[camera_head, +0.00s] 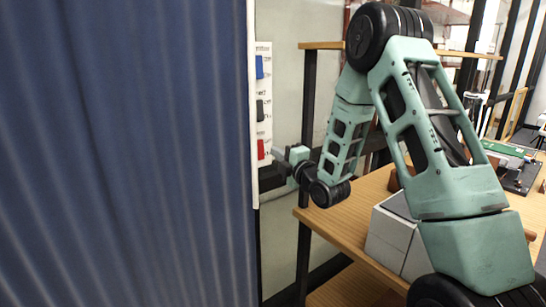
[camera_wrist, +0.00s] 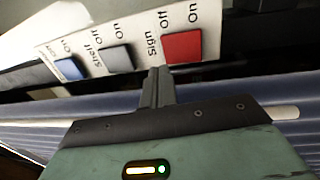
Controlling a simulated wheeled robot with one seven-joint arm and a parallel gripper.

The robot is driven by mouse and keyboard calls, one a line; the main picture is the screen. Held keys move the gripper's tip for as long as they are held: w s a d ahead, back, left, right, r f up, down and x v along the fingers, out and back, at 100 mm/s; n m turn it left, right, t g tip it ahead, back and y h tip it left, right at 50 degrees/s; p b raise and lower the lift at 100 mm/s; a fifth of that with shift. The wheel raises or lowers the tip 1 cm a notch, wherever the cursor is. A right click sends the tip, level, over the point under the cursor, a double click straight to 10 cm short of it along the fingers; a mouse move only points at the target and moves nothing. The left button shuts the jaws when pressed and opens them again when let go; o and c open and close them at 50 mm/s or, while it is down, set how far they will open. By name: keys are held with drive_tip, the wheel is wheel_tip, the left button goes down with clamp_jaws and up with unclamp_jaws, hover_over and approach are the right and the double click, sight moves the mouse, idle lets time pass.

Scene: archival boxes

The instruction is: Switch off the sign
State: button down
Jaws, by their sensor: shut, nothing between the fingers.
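A white switch panel (camera_head: 266,92) is on the wall, right of the blue curtain. Its red switch (camera_head: 261,149) is lowest; in the wrist view the red switch (camera_wrist: 182,47) sits beside the printed words "Sign", "Off" and "On". A dark grey switch (camera_head: 260,110), marked "Shelf" in the wrist view, and a blue switch (camera_head: 259,67) are above it. My gripper (camera_wrist: 160,70) is shut and empty, its tips close to the red switch on its "Off" side. I cannot tell whether they touch. My gripper also shows beside the panel in the head view (camera_head: 278,154). Which way the red switch is tipped is unclear.
The blue ribbed curtain or partition (camera_head: 120,150) fills the left and stands close to the panel. A wooden shelf unit (camera_head: 325,222) with grey boxes (camera_head: 392,240) is on the right, under my arm. Bare wall shows between panel and shelf post.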

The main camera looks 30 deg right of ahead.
drive_tip(key=s+b, duration=0.1)
drive_tip(key=s, duration=0.5)
drive_tip(key=shift+s+d+r+b, duration=0.15)
drive_tip(key=shift+s+r+b, duration=0.15)
drive_tip(key=shift+r+b, duration=0.05)
drive_tip(key=s+a+f+m+g+y, duration=0.1)
drive_tip(key=s+a+f+m+g, duration=0.15)
drive_tip(key=a, duration=0.45)
drive_tip(key=s+a+f+m+g+y, duration=0.15)
drive_tip(key=a+g, duration=0.25)
drive_tip(key=a, duration=0.4)
drive_tip(key=s+a+f+m+g, duration=0.2)
drive_tip(key=a+f+g, duration=0.15)
drive_tip(key=a, duration=0.35)
drive_tip(key=s+a+m+g+h, duration=0.1)
drive_tip(key=s+a+g, duration=0.3)
drive_tip(key=s, duration=0.8)
drive_tip(key=s+a+m+g+h, duration=0.1)
drive_tip(key=s+a+m+g, duration=0.2)
drive_tip(key=s, duration=1)
drive_tip(key=shift+s+a+r+m+g, duration=0.3)
drive_tip(key=shift+a+m+g, duration=0.15)
drive_tip(key=shift+g, duration=0.75)
drive_tip(key=c, duration=2.1)
unclamp_jaws()
drive_tip(key=shift+f+h, duration=0.1)
drive_tip(key=shift+h, duration=0.15)
drive_tip(key=shift+c, duration=0.2)
